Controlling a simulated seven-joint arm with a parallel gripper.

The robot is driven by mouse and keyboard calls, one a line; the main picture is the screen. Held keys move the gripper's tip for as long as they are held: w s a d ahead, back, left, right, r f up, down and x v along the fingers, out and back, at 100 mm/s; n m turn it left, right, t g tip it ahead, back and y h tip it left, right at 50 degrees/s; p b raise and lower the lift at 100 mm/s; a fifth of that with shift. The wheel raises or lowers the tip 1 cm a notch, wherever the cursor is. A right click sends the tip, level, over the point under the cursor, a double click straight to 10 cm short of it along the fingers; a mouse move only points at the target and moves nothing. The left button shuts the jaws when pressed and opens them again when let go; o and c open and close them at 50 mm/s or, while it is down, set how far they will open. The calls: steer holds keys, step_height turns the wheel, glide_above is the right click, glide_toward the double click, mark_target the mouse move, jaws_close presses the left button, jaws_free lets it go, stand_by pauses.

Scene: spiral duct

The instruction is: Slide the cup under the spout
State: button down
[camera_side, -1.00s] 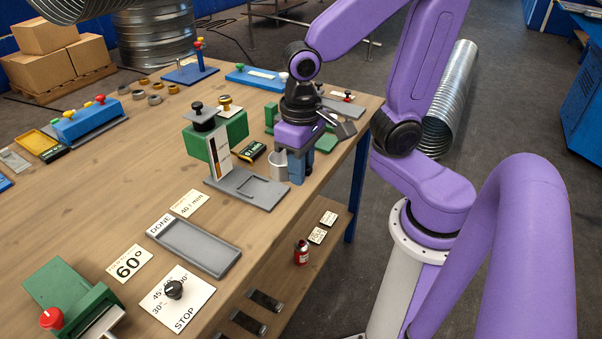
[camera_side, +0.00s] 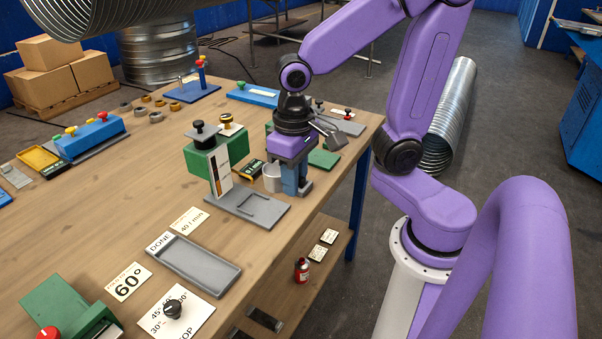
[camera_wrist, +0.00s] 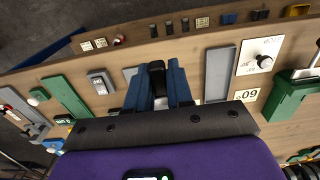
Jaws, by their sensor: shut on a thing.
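A small pale cup (camera_side: 272,177) stands upright at the table's right side in the side view. My gripper (camera_side: 292,188) points down right beside it, with its blue fingers shut on it. The exact contact is hidden by the fingers. The green dispenser (camera_side: 230,147) with a black knob stands to the cup's left. Its white front panel (camera_side: 220,173) has a level strip, and a grey base plate (camera_side: 262,209) lies before it. The cup is just behind the plate's right part. In the wrist view my blue fingers (camera_wrist: 158,72) show, but I cannot make out the cup clearly.
A grey DONE tray (camera_side: 205,265) lies in front of the dispenser. A green block (camera_side: 323,159) is behind my gripper on the right, near the table edge. The table between dispenser and blue block (camera_side: 95,135) is mostly clear.

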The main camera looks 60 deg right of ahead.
mark_target(266, 210)
steer(key=w+d+f, duration=0.2)
steer(key=f, duration=0.2)
steer(key=w+d+f, duration=0.3)
steer(key=f, duration=0.2)
steer(key=w+d+f, duration=0.2)
steer(key=f, duration=0.2)
steer(key=shift+w+d+f, duration=0.15)
steer(key=shift+w+d, duration=0.05)
steer(key=shift+d, duration=0.1)
steer(key=shift+f, duration=1.6)
steer(key=shift+w+f, duration=0.15)
steer(key=shift+w, duration=1.15)
steer(key=shift+w+f, duration=0.1)
steer(key=shift+w, duration=1.15)
steer(key=shift+w+f, duration=0.15)
steer(key=shift+w, duration=0.25)
steer(key=shift+c, duration=1.8)
jaws_free()
step_height(266, 210, up, 7)
